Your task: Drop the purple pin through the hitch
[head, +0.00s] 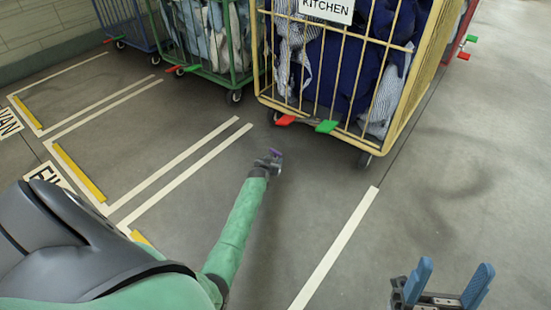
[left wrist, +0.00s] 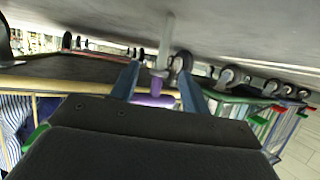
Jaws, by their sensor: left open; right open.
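The purple pin (left wrist: 152,100) lies between the two blue fingers of my left gripper (left wrist: 158,68) in the left wrist view. A pale grey rod (left wrist: 166,40) runs from it towards the floor, which is at the top of this inverted picture. The fingers stand apart on either side of the pin. In the head view a bit of purple (head: 277,153) shows at the tip of my left gripper (head: 272,159), in front of the yellow cart. I cannot make out the hitch. My right gripper (head: 452,285) is open and empty at the lower right.
The yellow cage cart (head: 262,60) of blue laundry, with a KITCHEN sign (head: 327,9), has red (head: 286,120) and green (head: 327,126) pedals. A green cart (head: 207,80) and a blue cart (head: 128,32) stand left. Open floor with painted lines lies in front.

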